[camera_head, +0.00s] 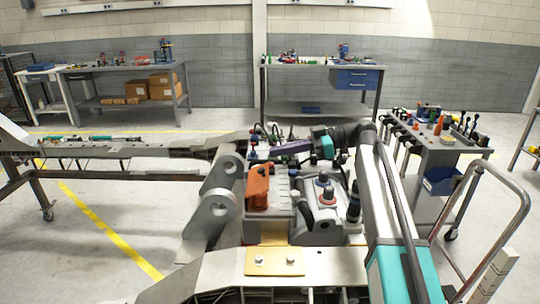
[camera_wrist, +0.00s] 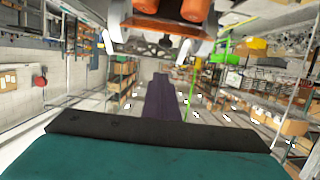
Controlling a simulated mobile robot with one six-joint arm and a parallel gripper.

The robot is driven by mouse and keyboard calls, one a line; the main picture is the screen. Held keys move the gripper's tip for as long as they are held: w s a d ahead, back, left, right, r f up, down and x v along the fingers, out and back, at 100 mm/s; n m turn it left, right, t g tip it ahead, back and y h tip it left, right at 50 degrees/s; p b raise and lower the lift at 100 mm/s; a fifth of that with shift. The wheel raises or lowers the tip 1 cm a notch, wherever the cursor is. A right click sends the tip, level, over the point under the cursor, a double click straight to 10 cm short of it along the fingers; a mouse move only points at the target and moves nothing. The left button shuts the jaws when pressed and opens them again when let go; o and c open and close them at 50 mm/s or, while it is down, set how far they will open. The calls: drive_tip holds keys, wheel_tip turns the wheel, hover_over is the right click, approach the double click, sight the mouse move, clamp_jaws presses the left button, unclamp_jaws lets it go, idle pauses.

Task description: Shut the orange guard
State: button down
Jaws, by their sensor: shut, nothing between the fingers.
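The orange guard (camera_head: 258,188) is on the grey box-shaped housing (camera_head: 283,192) in the middle of the head view. Its upper end has a dark hole, and I cannot tell from this angle how far it is open. My gripper (camera_head: 278,152) has purple fingers and is above and just behind the guard, pointing left. The fingers look closed together and empty, and they seem apart from the guard. In the wrist view my gripper (camera_wrist: 162,78) points away from the camera. Orange rounded parts (camera_wrist: 194,10) show at the top edge there; I cannot tell whether they are the guard.
A grey bracket with round holes (camera_head: 218,208) stands left of the guard. A yellow plate (camera_head: 274,261) lies in front. A tool cart (camera_head: 440,150) stands at the right, with workbenches behind.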

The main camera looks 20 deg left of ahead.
drive_tip(key=v, duration=0.3)
drive_tip(key=f+v, duration=0.1)
drive_tip(key=v, duration=0.1)
drive_tip(key=shift+d, duration=0.1)
drive_tip(key=shift+r, duration=0.15)
